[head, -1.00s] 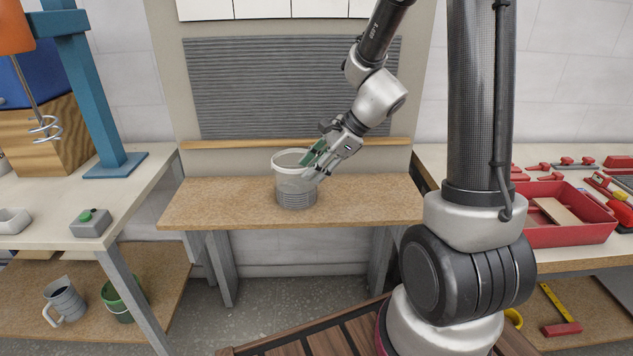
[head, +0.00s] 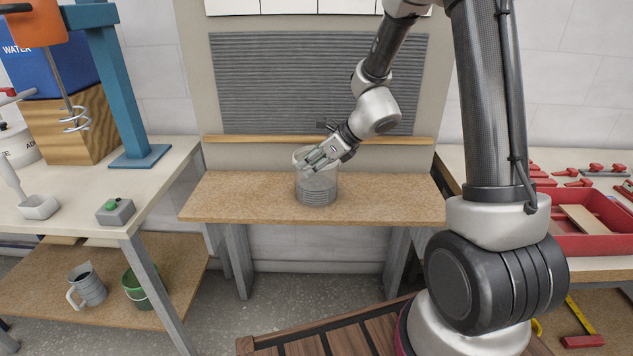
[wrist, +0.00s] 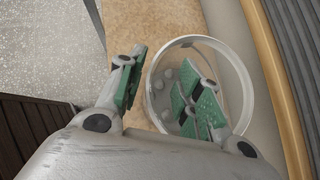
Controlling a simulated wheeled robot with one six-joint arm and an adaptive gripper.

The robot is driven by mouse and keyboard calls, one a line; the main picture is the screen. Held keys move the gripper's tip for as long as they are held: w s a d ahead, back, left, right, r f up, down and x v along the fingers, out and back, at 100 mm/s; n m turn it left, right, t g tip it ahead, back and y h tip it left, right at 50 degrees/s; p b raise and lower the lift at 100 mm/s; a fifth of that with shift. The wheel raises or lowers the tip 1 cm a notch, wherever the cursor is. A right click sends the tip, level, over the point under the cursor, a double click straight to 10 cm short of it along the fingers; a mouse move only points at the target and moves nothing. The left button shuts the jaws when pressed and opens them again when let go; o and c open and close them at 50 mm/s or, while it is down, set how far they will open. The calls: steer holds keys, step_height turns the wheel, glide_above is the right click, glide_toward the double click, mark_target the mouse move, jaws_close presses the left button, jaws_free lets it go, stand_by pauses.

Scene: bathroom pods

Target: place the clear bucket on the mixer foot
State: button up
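The clear bucket (head: 317,190) stands upright on the middle wooden bench. Its round rim also shows in the wrist view (wrist: 249,85). My gripper (head: 312,159) is at the top of the bucket, tilted down from the right. In the wrist view, my gripper (wrist: 160,82) is open, with one green-padded finger outside the near rim and the other over the bucket's opening. The bucket wall lies between the fingers, and no grip on it shows. The mixer foot (head: 140,157) is the flat blue plate under the blue column on the left table; its top is bare.
The mixer's whisk (head: 75,115) hangs left of the column. A red tray (head: 590,235) stands on the right table. The bench is otherwise clear.

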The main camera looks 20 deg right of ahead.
jaws_close()
steer(key=shift+r, duration=0.15)
stand_by(0.4)
